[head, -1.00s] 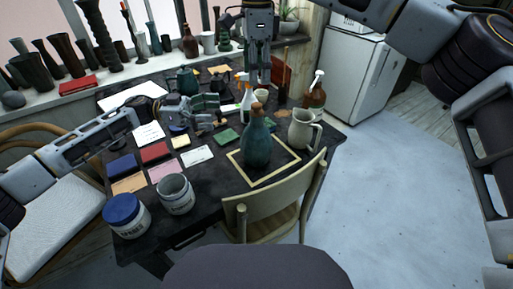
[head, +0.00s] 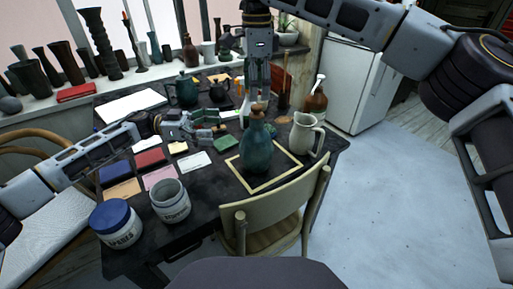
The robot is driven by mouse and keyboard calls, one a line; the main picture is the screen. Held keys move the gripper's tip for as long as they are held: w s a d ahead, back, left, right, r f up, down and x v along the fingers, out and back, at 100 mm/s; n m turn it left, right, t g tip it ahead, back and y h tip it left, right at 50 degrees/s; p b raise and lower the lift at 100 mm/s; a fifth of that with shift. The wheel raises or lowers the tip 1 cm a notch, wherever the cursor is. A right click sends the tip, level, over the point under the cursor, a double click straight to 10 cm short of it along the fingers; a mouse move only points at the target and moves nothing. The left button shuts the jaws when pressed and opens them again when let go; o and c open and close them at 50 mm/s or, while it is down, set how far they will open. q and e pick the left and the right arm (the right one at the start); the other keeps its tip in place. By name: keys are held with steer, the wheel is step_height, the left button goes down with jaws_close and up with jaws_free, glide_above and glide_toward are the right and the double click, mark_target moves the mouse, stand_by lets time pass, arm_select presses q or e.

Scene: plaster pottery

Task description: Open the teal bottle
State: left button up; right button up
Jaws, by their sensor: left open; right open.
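The teal bottle (head: 257,152) stands upright inside a pale square frame on the dark table. A brown stopper (head: 258,110) sits in its neck. My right gripper (head: 258,96) points down from above, open, with its fingers at or just behind the stopper; I cannot tell if they touch it. My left gripper (head: 218,129) reaches in from the left, open and empty, its fingers pointing at the bottle's upper body with a small gap.
A cream pitcher (head: 304,136) stands close on the bottle's right, with a brown spray bottle (head: 315,98) behind. A wooden chair (head: 275,213) blocks the near side. A grey jar (head: 171,203) and a blue-lidded jar (head: 116,224) stand at front left. Vases line the windowsill.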

mark_target(258, 127)
arm_select(q)
steer(key=shift+d, duration=0.1)
steer(key=shift+s+d, duration=0.15)
steer(key=shift+d, duration=3.25)
steer(key=shift+s+d, duration=0.15)
steer(key=shift+d, duration=3.25)
